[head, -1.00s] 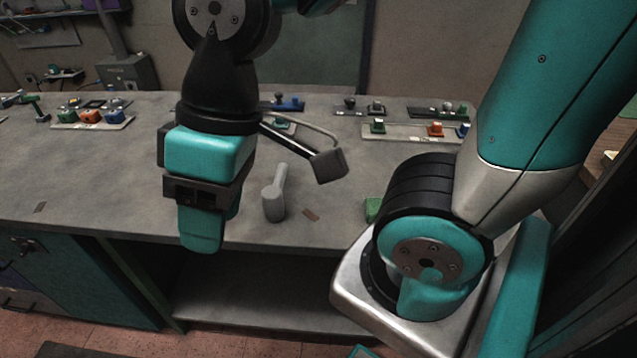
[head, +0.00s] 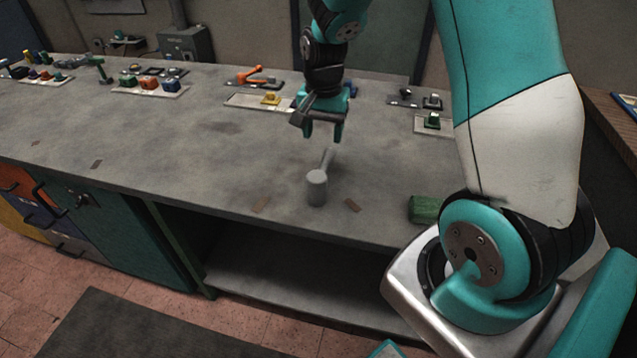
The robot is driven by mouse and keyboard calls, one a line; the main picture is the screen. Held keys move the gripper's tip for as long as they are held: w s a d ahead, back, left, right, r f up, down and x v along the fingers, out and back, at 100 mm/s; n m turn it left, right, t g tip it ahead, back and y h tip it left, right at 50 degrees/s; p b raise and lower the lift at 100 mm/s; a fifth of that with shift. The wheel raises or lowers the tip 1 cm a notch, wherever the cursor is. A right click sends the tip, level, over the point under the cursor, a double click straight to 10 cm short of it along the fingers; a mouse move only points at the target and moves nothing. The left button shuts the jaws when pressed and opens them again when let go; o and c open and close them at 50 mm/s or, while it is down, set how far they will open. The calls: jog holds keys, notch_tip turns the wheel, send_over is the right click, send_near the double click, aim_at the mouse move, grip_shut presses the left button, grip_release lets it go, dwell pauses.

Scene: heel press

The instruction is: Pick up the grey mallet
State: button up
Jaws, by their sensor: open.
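The grey mallet (head: 317,187) is on the workbench near its front edge, in the head view. Its thick cylindrical head faces me and its thinner handle points back and slightly right. My gripper (head: 322,133) is beyond and above the mallet, pointing down with its teal fingers apart. It is empty and apart from the mallet. How high it is above the handle is hard to tell.
The workbench (head: 215,155) is clear to the left of the mallet. A green block (head: 423,209) lies to the right, close to my arm. Boards with coloured knobs and levers (head: 150,85) line the back. An open shelf (head: 290,272) is below.

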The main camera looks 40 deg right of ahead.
aim_at(323, 167)
notch_tip(323, 167, down, 7)
jog(key=shift+r, duration=0.1)
jog(key=shift+w+d+f+p, duration=0.15)
jog(key=shift+f+p, duration=0.55)
jog(key=shift+f, duration=2)
jog(key=c, duration=1.1)
jog(key=shift+o, duration=0.2)
jog(key=shift+r, duration=0.1)
